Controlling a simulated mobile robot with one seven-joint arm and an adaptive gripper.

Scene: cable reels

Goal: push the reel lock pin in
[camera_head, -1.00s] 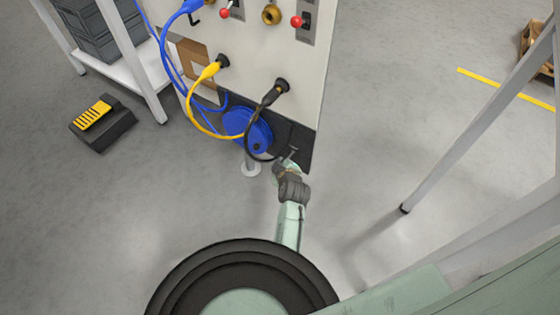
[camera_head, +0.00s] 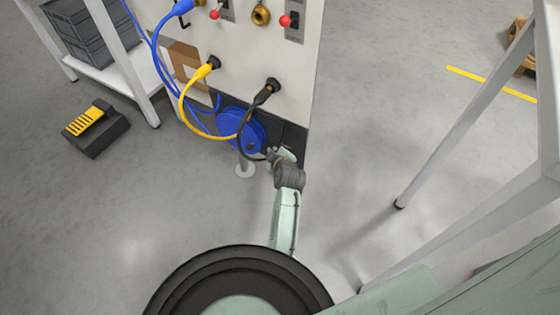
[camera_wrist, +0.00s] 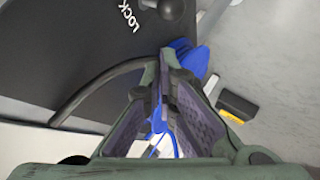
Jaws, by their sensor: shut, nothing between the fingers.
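The blue cable reel (camera_head: 238,128) sits low on the white cabinet, beside a dark panel (camera_head: 294,140). In the wrist view, the dark panel (camera_wrist: 60,50) bears a white "LOCK" label (camera_wrist: 129,17). A dark round knob (camera_wrist: 172,8), which looks like the lock pin, is beside the label at the top edge and is partly cut off. How far in it sits, I cannot tell. My gripper (camera_wrist: 165,62) is shut and empty, below the knob in that picture and apart from it. In the head view my gripper (camera_head: 277,156) is at the panel's lower edge, right of the reel.
A black cable (camera_wrist: 95,88) runs close beside my fingers; it hangs from a socket on the cabinet (camera_head: 262,96). A yellow cable (camera_head: 182,105) and blue cables hang left. A white table leg (camera_head: 450,120) stands right, with open floor between. A black-and-yellow block (camera_head: 94,128) lies left.

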